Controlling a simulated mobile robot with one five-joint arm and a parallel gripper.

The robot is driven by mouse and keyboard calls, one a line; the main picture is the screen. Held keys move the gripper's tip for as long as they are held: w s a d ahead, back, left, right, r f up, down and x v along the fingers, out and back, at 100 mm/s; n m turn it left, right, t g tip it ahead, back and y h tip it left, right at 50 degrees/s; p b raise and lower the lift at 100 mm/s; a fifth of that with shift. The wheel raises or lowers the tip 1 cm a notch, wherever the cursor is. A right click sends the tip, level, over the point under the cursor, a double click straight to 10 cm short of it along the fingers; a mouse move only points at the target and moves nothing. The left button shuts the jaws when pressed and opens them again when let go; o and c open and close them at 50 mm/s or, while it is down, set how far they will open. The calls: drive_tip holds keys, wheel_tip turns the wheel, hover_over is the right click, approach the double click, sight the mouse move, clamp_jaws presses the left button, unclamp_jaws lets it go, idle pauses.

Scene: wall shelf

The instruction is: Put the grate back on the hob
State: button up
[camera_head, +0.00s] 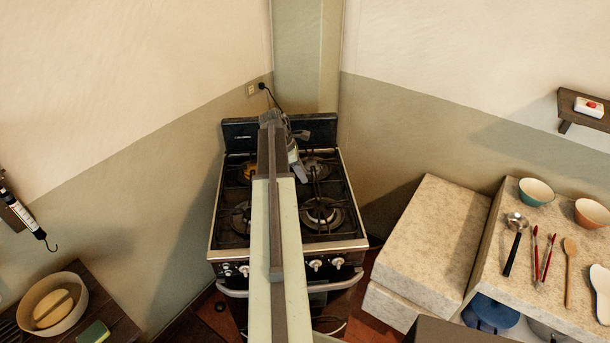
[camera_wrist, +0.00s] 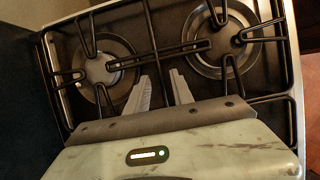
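The hob (camera_head: 232,238) is the top of a dark stove standing in the corner. A black grate (camera_head: 335,176) lies over its right-hand burners, and grate bars also show over the left-hand burners. In the wrist view, the grate (camera_wrist: 262,40) spans two burners. My gripper (camera_wrist: 160,76) is over the grate. Its two pale fingers are apart, with a thin grate bar showing between and beyond them; I cannot tell if they touch it. In the head view, my gripper (camera_head: 299,168) is small near the hob's back, and my arm hides the middle of the hob.
A beige block (camera_head: 430,235) and a counter (camera_head: 508,255) with bowls and utensils stand to the right. A low dark table (camera_head: 110,310) with a round bowl (camera_head: 75,318) and a green sponge (camera_head: 93,332) is at the lower left. Walls close in behind the stove.

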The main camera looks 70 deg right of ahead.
drive_tip(key=p+v, duration=0.4)
drive_tip(key=v, duration=0.2)
drive_tip(key=shift+r, duration=0.35)
drive_tip(key=shift+w+a, duration=0.1)
drive_tip(key=w+a+f+m+t, duration=0.1)
drive_tip(key=w+a, duration=1.1)
drive_tip(key=a, duration=0.3)
drive_tip(key=w+a+m+t, duration=0.1)
drive_tip(key=w+a+t, duration=0.1)
drive_tip(key=w+a, duration=1.15)
drive_tip(key=w+a+m+t+y, duration=0.1)
drive_tip(key=a+m+y, duration=0.1)
drive_tip(key=a, duration=3.5)
drive_tip(key=shift+w+a+f+m, duration=0.25)
drive_tip(key=shift+a+f+m, duration=0.15)
drive_tip(key=shift+m, duration=0.2)
